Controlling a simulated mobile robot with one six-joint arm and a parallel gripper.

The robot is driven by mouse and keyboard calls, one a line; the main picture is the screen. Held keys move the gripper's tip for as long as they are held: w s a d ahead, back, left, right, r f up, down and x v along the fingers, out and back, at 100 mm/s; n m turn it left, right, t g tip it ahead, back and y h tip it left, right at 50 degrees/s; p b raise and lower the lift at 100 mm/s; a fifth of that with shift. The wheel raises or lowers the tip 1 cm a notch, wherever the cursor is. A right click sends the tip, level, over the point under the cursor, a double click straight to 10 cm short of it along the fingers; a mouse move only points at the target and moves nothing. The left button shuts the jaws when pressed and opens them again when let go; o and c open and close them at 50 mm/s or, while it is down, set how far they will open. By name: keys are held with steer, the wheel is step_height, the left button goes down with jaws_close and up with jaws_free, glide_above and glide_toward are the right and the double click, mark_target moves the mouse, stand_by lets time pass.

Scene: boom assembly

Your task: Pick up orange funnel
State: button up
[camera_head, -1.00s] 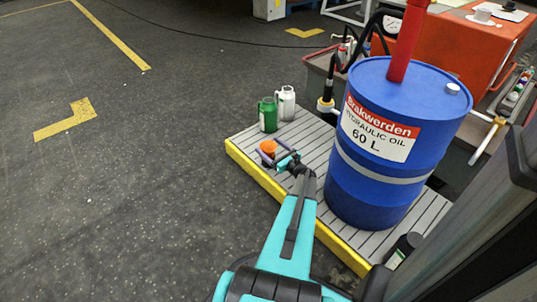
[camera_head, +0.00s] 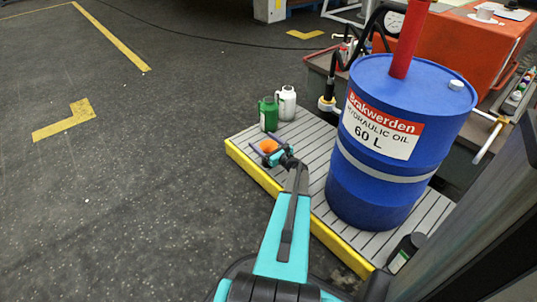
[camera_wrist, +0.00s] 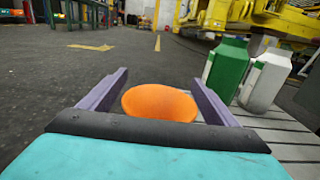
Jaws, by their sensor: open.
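The orange funnel (camera_head: 268,146) stands on the slatted grey platform near its yellow edge, left of the blue drum. In the wrist view the orange funnel (camera_wrist: 160,102) shows its rounded rim between the two purple fingers. My gripper (camera_head: 267,148) is open, with one finger on each side of the funnel. In the wrist view my gripper (camera_wrist: 160,88) has a visible gap between the left finger and the funnel; the right finger is closer to it. The funnel's lower part is hidden behind the gripper's dark front bar.
A green jug (camera_head: 269,114) and a white jug (camera_head: 286,103) stand just behind the funnel. The blue oil drum (camera_head: 385,170) stands to the right on the platform (camera_head: 310,150). A black bottle (camera_head: 405,252) is at the front right. The floor to the left is clear.

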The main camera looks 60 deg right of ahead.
steer(key=c, duration=1)
steer(key=shift+r, duration=0.1)
steer(key=shift+c, duration=0.2)
step_height(320, 180, up, 10)
steer(key=p, duration=0.4)
